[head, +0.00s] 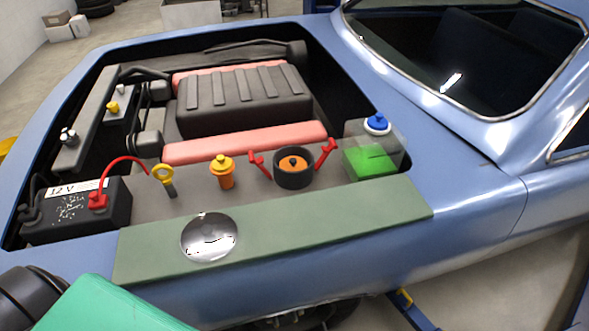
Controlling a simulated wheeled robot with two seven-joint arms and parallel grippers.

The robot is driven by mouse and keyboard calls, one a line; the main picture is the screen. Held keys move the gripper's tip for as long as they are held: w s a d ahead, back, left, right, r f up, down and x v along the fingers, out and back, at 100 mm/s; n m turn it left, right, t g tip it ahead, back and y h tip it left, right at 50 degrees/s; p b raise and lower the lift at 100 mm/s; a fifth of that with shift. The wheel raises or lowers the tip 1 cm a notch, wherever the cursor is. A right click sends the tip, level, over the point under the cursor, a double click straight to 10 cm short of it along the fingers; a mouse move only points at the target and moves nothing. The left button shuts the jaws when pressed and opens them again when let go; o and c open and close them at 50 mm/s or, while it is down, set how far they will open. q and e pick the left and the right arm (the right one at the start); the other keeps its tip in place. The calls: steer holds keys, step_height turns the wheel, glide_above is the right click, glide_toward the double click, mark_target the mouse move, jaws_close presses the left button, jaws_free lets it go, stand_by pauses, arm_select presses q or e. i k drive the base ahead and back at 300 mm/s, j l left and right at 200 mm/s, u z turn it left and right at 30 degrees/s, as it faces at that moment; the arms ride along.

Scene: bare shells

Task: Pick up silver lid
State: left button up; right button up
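The silver lid (208,237) is a round, shiny, domed disc. It lies on the left half of a grey-green mat (330,228) along the near edge of the car's engine bay. Nothing touches the lid from above and all of it shows. Neither of my grippers is in view. Dark and green parts at the bottom left corner are close to the camera, and no fingers show on them.
Behind the mat stand a black 12 V battery (75,214), a yellow dipstick ring (163,174), an orange cap (222,168), a round black filler with red clamps (294,180) and a clear tank with green fluid (370,160). The mat right of the lid is clear.

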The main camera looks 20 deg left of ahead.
mark_target(210, 237)
steer(key=l+u, duration=0.1)
steer(key=u, duration=1.45)
steer(key=k+j, duration=0.05)
steer(key=j, duration=0.05)
